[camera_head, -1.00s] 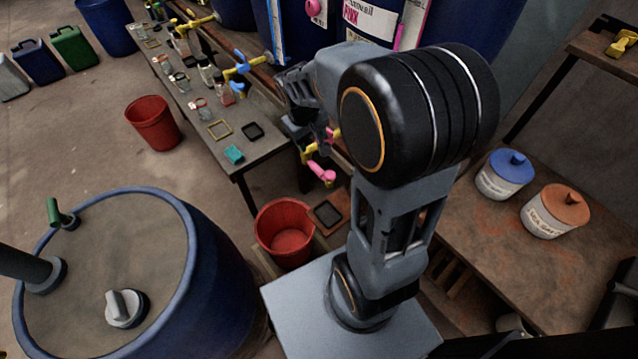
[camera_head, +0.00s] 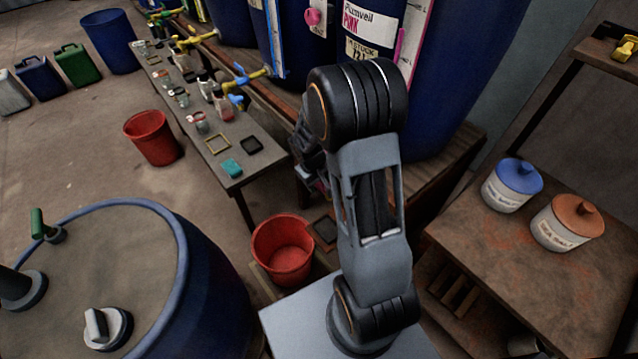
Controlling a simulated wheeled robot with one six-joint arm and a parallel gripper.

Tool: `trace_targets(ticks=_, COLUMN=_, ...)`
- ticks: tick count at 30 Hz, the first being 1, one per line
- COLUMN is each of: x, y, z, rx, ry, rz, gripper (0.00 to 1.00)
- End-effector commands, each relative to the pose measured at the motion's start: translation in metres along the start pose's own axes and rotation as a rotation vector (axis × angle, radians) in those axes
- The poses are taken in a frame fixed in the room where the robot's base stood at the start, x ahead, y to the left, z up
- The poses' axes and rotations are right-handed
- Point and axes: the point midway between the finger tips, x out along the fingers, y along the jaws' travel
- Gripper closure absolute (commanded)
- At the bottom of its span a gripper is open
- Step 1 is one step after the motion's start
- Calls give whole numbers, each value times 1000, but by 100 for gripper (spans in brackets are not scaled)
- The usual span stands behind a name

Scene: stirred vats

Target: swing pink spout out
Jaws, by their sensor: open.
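The vat labelled PINK (camera_head: 425,70) is a large blue drum at the back, behind my arm. Its pink spout is mostly hidden behind my arm. A small pinkish-purple patch shows by my gripper, too small to tell what it is. My gripper (camera_head: 314,180) is partly hidden beside my upper arm, low in front of the pink vat. It is open. I cannot tell whether it touches the spout.
A red bucket (camera_head: 283,250) stands on the floor below my gripper. A bench (camera_head: 225,178) with jars and a teal block is to the left, with blue and yellow taps behind it. A blue-rimmed vat (camera_head: 130,270) fills the lower left. Two lidded pots stand on the right table (camera_head: 480,245).

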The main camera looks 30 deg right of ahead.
Motion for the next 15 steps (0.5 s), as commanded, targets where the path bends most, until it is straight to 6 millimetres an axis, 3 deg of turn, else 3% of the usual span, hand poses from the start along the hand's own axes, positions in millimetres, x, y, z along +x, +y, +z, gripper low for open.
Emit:
trace_targets(ticks=6, x=11, y=0, z=0, rx=0, ry=0, rz=0, gripper=47)
trace_targets(ticks=15, x=12, y=0, z=0, rx=0, ry=1, rz=0, gripper=47)
